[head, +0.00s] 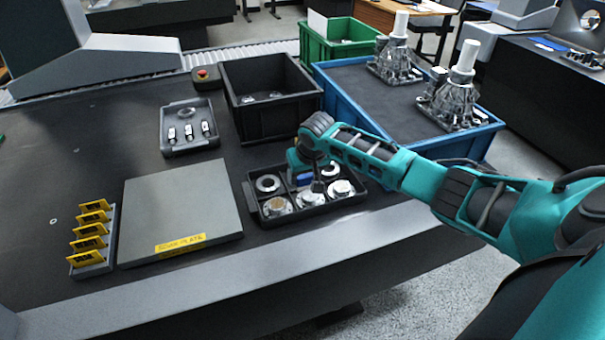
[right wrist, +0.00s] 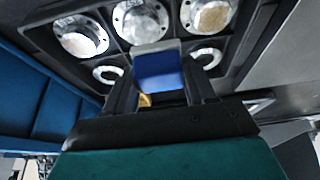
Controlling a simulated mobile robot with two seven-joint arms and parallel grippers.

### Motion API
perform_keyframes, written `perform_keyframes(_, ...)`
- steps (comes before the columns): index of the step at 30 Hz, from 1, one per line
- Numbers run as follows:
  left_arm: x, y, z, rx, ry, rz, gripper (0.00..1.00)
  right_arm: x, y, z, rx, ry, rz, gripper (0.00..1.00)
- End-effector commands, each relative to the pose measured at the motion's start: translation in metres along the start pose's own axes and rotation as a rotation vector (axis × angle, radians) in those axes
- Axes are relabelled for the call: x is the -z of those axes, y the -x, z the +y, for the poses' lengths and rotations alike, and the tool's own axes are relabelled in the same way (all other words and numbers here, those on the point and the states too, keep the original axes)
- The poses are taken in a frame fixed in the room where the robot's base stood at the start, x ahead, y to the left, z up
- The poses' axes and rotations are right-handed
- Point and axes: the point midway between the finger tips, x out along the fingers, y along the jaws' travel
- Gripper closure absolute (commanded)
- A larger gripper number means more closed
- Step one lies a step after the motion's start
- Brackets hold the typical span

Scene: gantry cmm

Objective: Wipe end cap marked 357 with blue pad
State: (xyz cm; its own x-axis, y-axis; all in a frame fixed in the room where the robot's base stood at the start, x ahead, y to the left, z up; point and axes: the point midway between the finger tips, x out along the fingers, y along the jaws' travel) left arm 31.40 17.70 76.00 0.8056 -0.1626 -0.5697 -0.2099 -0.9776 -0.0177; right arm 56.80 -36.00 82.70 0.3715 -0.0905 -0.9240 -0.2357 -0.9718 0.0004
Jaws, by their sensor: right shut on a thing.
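The blue pad (head: 305,180) is in my right gripper (head: 309,183), above the middle of the black compartment tray (head: 252,201). In the right wrist view the blue pad (right wrist: 160,72) is pinched between both fingers, with a grey edge on top. The tray's near row holds three flanged metal end caps: left (head: 276,206), middle (head: 311,198) and right (head: 342,188). Two metal rings sit in its far corners, left (head: 268,183) and right (head: 328,168). I cannot read the number 357 on any cap. The far middle compartment is mostly hidden. My left gripper is out of view.
A flat grey plate (head: 180,210) lies left of the tray, beside a rack of yellow tags (head: 91,231). Behind stand a small grey tray (head: 189,145), a black bin (head: 268,108) and a blue bin (head: 350,127) bearing metal castings. The table's left side is mostly clear.

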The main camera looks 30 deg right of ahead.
Motion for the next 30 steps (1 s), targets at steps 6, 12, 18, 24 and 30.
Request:
perform_keyframes(6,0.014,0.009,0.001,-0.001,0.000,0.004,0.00,0.012,0.017,0.004,0.000,-0.002,0.002,0.69)
perform_keyframes(12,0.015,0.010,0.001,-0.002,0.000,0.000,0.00,0.021,0.028,0.007,0.000,-0.002,0.001,0.69)
perform_keyframes(18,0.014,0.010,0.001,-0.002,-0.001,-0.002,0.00,0.022,0.029,0.007,0.000,-0.002,0.000,0.69)
perform_keyframes(24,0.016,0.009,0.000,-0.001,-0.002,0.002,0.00,0.022,0.029,0.007,-0.001,-0.002,0.001,0.69)
perform_keyframes(30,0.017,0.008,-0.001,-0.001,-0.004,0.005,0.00,0.022,0.029,0.007,-0.001,-0.001,0.001,0.69)
